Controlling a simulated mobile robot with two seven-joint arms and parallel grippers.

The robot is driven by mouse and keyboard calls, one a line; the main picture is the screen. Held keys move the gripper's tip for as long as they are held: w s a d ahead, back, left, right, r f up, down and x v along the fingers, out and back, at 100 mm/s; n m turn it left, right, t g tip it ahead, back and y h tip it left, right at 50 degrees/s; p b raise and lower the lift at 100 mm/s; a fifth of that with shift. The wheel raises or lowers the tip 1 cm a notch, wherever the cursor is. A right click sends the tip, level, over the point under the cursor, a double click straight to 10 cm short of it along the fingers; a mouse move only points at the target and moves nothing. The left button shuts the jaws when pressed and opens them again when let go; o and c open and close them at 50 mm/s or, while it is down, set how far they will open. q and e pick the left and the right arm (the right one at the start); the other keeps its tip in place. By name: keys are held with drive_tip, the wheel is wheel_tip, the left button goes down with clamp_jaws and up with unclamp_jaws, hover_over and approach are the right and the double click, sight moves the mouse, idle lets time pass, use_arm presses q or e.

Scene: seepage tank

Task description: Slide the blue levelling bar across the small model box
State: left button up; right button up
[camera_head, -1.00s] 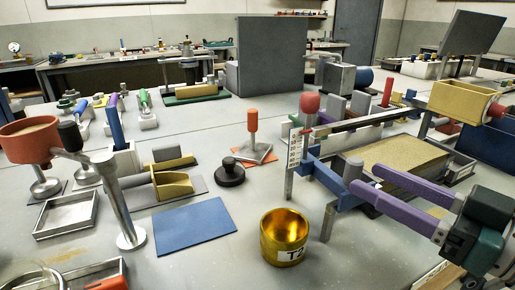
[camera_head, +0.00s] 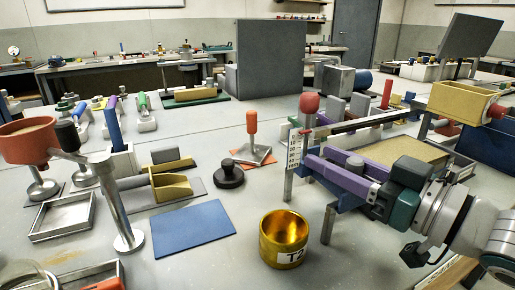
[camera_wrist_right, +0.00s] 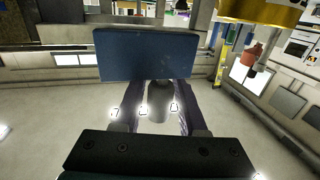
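The blue levelling bar (camera_head: 311,152) is at the left end of the small model box (camera_head: 405,152), beside a white scale post (camera_head: 294,152). The box holds tan sand. My right gripper (camera_head: 322,164) reaches in from the right with long purple fingers over the bar, hiding much of it. In the right wrist view the blue bar (camera_wrist_right: 147,55) lies just beyond the fingertips. A grey knob (camera_wrist_right: 160,102) stands between my right fingers (camera_wrist_right: 158,110), which are apart, one on each side of it. Firm contact does not show. My left gripper is out of view.
A gold cup marked T2 (camera_head: 284,240) stands in front of the box. A yellow hopper (camera_head: 462,103) sits above the box's right end. A blue mat (camera_head: 193,227) and a black knob (camera_head: 229,174) lie to the left. The table between mat and cup is clear.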

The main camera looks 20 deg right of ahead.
clamp_jaws()
idle(1.1)
